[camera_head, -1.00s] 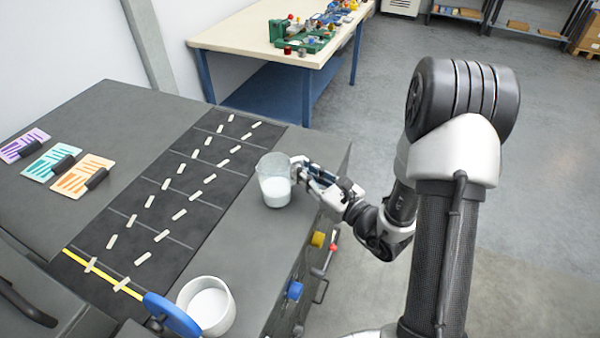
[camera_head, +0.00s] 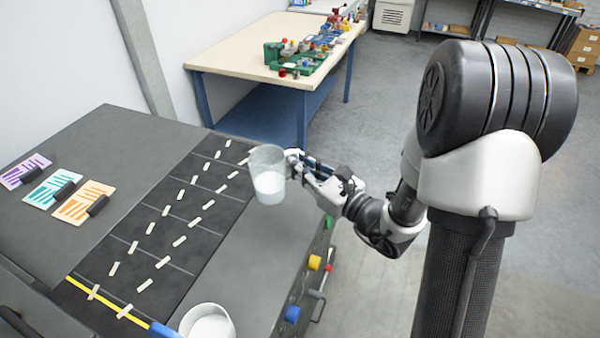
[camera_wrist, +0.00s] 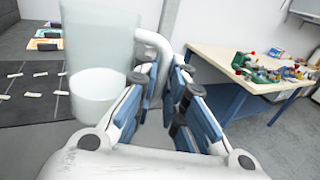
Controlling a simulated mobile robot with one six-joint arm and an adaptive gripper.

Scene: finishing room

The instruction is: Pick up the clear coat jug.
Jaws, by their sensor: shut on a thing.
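The clear jug (camera_head: 267,180) is see-through and holds a milky white liquid in its lower part. It stands upright and appears raised a little above the dark bench top (camera_head: 232,262). My gripper (camera_head: 297,163) reaches in from the right and is shut on the jug's handle side. In the wrist view the jug (camera_wrist: 97,60) is at the left of the fingers, with its pale handle (camera_wrist: 150,42) at the fingertips. The fingers partly hide the handle.
A white pot (camera_head: 207,322) with pale contents stands at the bench's front edge. A dark mat (camera_head: 150,240) with several light strips lies left of the jug. Several coloured cards (camera_head: 75,205) lie further left. A cream-topped table (camera_head: 235,58) with parts is behind.

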